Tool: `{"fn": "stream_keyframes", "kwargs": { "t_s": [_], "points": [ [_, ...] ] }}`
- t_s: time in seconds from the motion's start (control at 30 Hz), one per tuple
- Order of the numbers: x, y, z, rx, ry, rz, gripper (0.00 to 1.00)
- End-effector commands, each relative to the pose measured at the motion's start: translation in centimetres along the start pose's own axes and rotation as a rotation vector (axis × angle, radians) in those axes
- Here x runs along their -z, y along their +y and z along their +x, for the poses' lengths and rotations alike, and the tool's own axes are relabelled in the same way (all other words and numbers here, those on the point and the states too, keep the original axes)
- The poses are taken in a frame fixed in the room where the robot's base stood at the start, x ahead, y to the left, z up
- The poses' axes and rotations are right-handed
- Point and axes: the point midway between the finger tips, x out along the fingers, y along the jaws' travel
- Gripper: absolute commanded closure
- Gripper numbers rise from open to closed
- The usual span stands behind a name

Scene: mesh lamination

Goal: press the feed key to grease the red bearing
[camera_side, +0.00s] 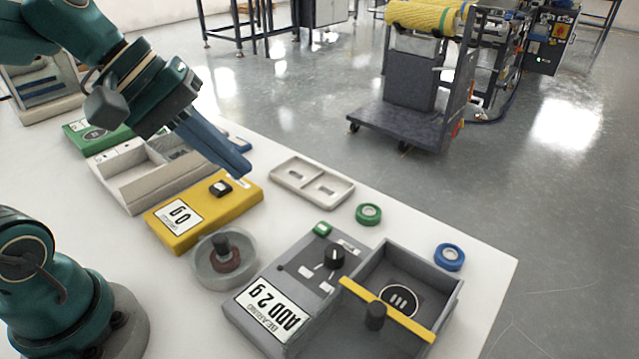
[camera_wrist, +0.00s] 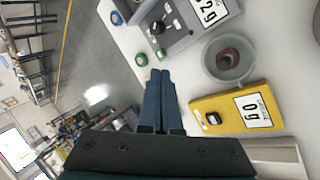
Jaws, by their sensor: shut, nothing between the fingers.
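My gripper (camera_side: 243,172) is shut and empty, held above the table near the far edge of the yellow scale. In the wrist view its blue fingers (camera_wrist: 160,75) lie together. The red bearing (camera_side: 227,262) looks like a dark red ring and sits in a clear round dish (camera_side: 205,272), with a black knob above it. The dish also shows in the wrist view (camera_wrist: 212,72). The grey feed unit (camera_side: 268,272) has a label reading "BEARING ADD 2 g", a black dial (camera_side: 333,257) and a small green key (camera_side: 322,229). The gripper is apart from the key.
The yellow scale (camera_side: 245,200) reads 0 g and has a black button. A pale two-pocket tray (camera_side: 312,162), a green ring (camera_side: 368,214) and a blue ring (camera_side: 449,257) lie along the far edge. A grey bin (camera_side: 458,290) with a yellow bar stands right.

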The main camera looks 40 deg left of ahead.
Motion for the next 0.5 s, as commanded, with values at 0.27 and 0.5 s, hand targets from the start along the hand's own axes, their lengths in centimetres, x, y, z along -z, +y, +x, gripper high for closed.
{"fn": "stream_keyframes", "kwargs": {
  "t_s": [0.27, 0.5],
  "points": [
    [10.6, -2.0, 0.4, -0.173, 0.024, -0.668, 1.0],
    [15.9, -7.2, 0.0, -0.248, 0.071, -0.995, 1.0]
  ]
}}
